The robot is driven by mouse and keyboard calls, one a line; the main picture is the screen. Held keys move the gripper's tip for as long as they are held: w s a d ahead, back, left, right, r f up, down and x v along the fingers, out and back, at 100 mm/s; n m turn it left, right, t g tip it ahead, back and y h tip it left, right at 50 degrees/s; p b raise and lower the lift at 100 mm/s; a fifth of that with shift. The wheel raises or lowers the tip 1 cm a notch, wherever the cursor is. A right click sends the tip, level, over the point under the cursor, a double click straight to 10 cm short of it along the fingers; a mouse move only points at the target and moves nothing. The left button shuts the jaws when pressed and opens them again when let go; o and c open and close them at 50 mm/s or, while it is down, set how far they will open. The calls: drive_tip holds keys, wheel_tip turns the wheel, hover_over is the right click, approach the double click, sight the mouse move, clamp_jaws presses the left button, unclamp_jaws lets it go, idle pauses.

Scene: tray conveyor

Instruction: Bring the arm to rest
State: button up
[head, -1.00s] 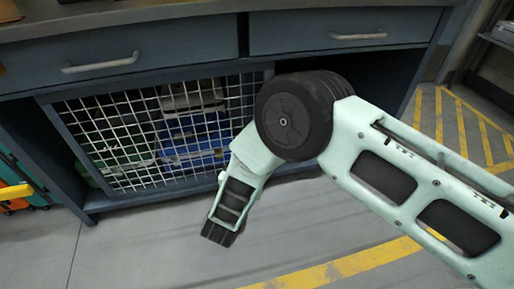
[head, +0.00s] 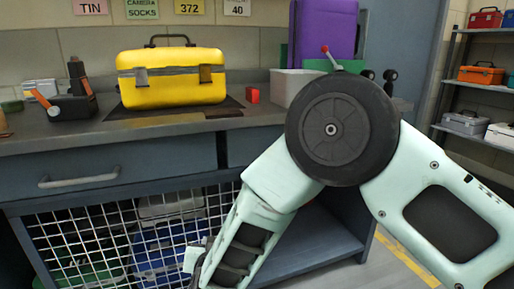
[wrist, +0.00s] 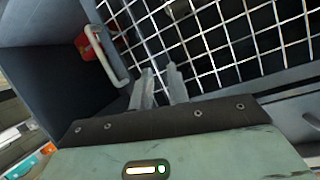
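My arm is bent in front of the workbench, with its lower part hanging down and to the left in the head view. My gripper (wrist: 160,70) shows in the wrist view as two grey fingers with a narrow gap between them and nothing in it. The fingers point toward the white wire mesh (wrist: 215,45) of the cabinet. I cannot tell how far they are from it. In the head view only a small part of the gripper (head: 194,262) shows near the bottom edge, in front of the mesh (head: 100,245).
The workbench (head: 110,135) holds a yellow toolbox (head: 170,90), a small red block (head: 252,95), a grey bin (head: 290,84) and a purple case (head: 322,35). A drawer handle (head: 80,181) sticks out. Shelves (head: 465,85) with toolboxes stand at the right.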

drive_tip(key=s+d+r+n+g+y, duration=0.45)
drive_tip(key=s+r+g, duration=0.35)
drive_tip(key=s+r, duration=0.25)
drive_tip(key=s+d+r+n+g+h, duration=0.3)
drive_tip(key=s+d+g+h, duration=0.3)
drive_tip(key=s+d, duration=1.4)
wheel_tip(320, 180, up, 38)
drive_tip(key=w+d+p, duration=0.1)
drive_tip(key=w+p, duration=0.1)
drive_tip(key=p, duration=3.6)
drive_tip(key=shift+d+f+t+h, duration=0.15)
drive_tip(key=shift+d+t+h, duration=0.05)
drive_tip(key=shift+t+h, duration=0.15)
